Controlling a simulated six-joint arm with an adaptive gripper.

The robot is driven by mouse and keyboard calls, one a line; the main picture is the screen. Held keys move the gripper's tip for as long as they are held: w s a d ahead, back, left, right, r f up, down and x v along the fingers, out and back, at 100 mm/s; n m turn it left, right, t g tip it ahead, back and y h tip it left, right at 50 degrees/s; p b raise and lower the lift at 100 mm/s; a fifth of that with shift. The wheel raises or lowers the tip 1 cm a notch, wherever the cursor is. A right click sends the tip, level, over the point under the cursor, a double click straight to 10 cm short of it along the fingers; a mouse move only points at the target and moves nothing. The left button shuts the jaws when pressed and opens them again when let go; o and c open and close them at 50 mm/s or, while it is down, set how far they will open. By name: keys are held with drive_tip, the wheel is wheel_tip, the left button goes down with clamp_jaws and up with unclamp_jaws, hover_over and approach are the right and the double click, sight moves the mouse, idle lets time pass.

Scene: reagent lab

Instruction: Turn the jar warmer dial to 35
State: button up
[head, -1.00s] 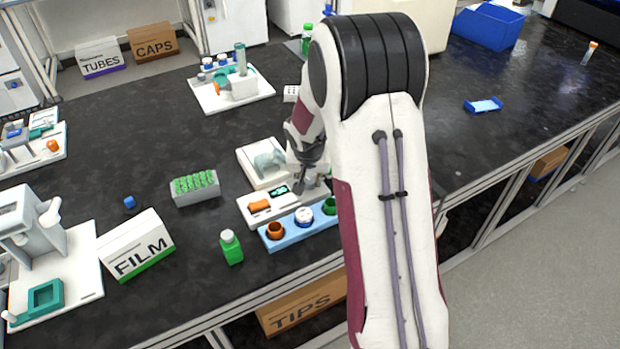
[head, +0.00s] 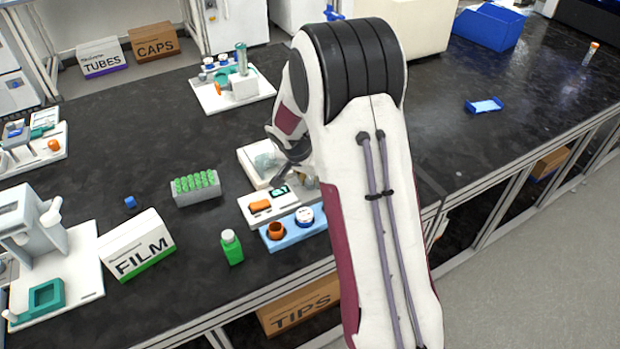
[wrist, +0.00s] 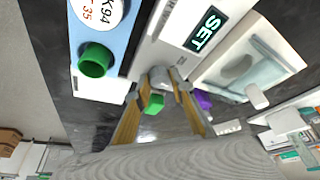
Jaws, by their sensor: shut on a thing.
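The jar warmer is the white panel (head: 252,216) with an orange piece (head: 260,205) and a dark display (head: 279,194). In the wrist view its display (wrist: 206,29) reads SET in pale green letters. The grey dial (wrist: 162,77) is at the panel edge, between my fingertips and largely hidden by them. My gripper (wrist: 165,88) is shut on the dial. The dial's pointer and scale cannot be read.
A blue rack (head: 283,238) stands along the panel's front, holding an orange cup (head: 275,230) and a white-lidded jar (head: 304,217). Its green cup (wrist: 95,60) and a lid label with "K94" and "35" show in the wrist view. A green bottle (head: 231,247) stands left.

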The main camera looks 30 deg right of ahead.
drive_tip(key=shift+w+a+m+g+h, duration=0.15)
drive_tip(key=shift+m+g, duration=0.2)
drive_tip(key=shift+m, duration=0.65)
drive_tip(key=shift+s+d+m+g+h, duration=0.1)
drive_tip(key=shift+m+g, duration=0.3)
drive_tip(key=shift+m, duration=0.6)
drive_tip(key=shift+w+a+m+g+h, duration=0.15)
drive_tip(key=shift+m+g, duration=0.2)
drive_tip(key=shift+m, duration=0.65)
drive_tip(key=shift+d, duration=0.1)
drive_tip(key=o, duration=1.1)
drive_tip(key=v, duration=0.7)
drive_tip(key=shift+r, duration=0.2)
